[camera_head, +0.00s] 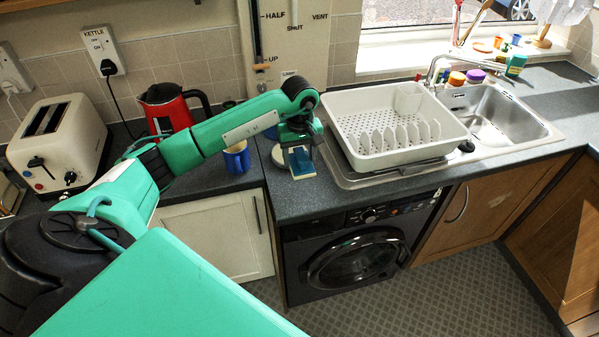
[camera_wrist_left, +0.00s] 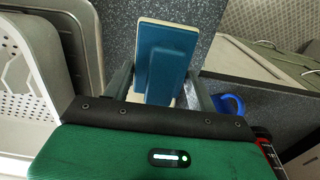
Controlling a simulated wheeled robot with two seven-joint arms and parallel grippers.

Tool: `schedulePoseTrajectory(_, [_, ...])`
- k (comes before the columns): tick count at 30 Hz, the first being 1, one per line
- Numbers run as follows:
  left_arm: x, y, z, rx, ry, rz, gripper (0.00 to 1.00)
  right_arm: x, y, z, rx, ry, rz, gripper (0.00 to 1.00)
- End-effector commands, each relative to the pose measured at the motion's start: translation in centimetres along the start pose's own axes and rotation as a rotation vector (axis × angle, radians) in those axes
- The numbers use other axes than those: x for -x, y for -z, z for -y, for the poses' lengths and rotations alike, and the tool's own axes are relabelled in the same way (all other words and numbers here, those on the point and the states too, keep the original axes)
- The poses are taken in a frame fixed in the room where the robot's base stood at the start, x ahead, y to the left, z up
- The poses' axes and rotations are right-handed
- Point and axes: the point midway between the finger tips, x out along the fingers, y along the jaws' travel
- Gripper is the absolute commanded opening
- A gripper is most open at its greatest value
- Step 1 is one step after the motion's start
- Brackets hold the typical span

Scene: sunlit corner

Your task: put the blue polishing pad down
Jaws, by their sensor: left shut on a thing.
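The blue polishing pad (camera_head: 301,161) is a small blue block with a pale layer beneath it. It is at the end of my left arm, over the dark worktop left of the dish rack. My left gripper (camera_head: 297,147) is shut on it. In the left wrist view the blue pad (camera_wrist_left: 167,56) sticks out between the fingers of the left gripper (camera_wrist_left: 162,88), with the grey worktop (camera_wrist_left: 121,35) behind it. I cannot tell whether the pad touches the worktop. My right gripper is not in view.
A white dish rack (camera_head: 345,108) on a grey tray (camera_head: 349,180) stands close to the right of the pad. A blue mug (camera_head: 237,159), red kettle (camera_head: 167,111) and cream toaster (camera_head: 60,145) stand to the left. The worktop's front edge is near, above a black washing machine (camera_head: 355,255).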

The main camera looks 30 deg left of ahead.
Motion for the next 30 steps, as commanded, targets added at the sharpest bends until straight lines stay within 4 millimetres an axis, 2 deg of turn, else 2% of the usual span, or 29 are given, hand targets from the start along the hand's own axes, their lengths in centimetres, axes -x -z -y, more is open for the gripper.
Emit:
schedulePoseTrajectory(1, [-0.9, -0.1, 0.0, 0.002, 0.003, 0.006, 0.39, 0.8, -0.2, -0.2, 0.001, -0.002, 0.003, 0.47])
schedulePoseTrajectory(4, [-2.9, -0.1, 0.1, 0.001, 0.002, 0.004, 0.39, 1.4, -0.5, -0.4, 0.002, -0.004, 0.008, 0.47])
schedulePoseTrajectory(13, [-5.4, -0.1, 0.0, 0.000, 0.000, 0.002, 0.39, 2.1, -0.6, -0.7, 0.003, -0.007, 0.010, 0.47])
schedulePoseTrajectory(19, [-8.3, -0.1, 0.0, 0.001, 0.000, 0.002, 0.39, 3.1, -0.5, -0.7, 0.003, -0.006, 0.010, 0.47])
schedulePoseTrajectory(30, [-9.1, 0.0, 0.0, 0.000, -0.001, -0.001, 0.39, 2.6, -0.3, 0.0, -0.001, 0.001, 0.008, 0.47])
